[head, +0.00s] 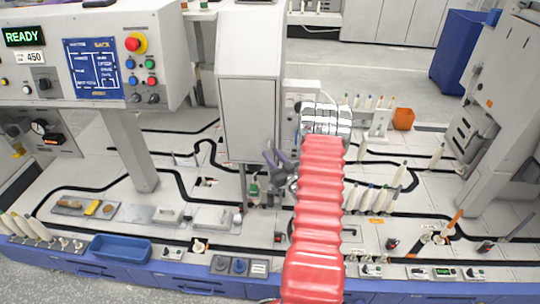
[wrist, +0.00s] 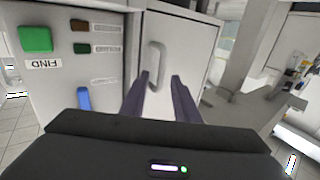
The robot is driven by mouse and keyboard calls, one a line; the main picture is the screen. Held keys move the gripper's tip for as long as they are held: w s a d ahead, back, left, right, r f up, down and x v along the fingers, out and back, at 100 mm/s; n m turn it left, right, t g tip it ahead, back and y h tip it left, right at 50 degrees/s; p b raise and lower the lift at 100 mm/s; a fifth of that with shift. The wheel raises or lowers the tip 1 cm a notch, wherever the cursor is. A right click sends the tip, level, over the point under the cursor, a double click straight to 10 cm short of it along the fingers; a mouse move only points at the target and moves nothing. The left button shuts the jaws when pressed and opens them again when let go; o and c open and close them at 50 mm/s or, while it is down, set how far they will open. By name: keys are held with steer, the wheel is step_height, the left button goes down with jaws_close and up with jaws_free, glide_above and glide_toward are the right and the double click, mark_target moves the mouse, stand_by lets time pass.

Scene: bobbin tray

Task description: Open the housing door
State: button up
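The housing door (wrist: 192,45) is a pale grey panel in the wrist view, with an upright bar handle (wrist: 155,66) near its left edge. The door looks shut. My gripper (wrist: 160,78) is open, its two dark purple fingers apart, with the lower part of the handle showing between their tips. I cannot tell whether either finger touches the handle. In the head view my gripper (head: 275,156) is at the lower right of a tall grey housing (head: 249,110). The handle cannot be made out there.
Left of the door in the wrist view is a panel with a green button (wrist: 36,39) and a blue lever (wrist: 84,98). In the head view, several bobbins (head: 370,198) stand right of my arm. A control console (head: 95,60) is at left, a blue tray (head: 120,247) at front.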

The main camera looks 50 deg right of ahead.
steer(key=shift+w+d, duration=0.15)
steer(key=shift+w, duration=0.45)
steer(key=shift+c, duration=0.5)
jaws_close()
steer(key=shift+a, duration=0.2)
steer(key=shift+s+d, duration=0.15)
steer(key=shift+d, duration=0.05)
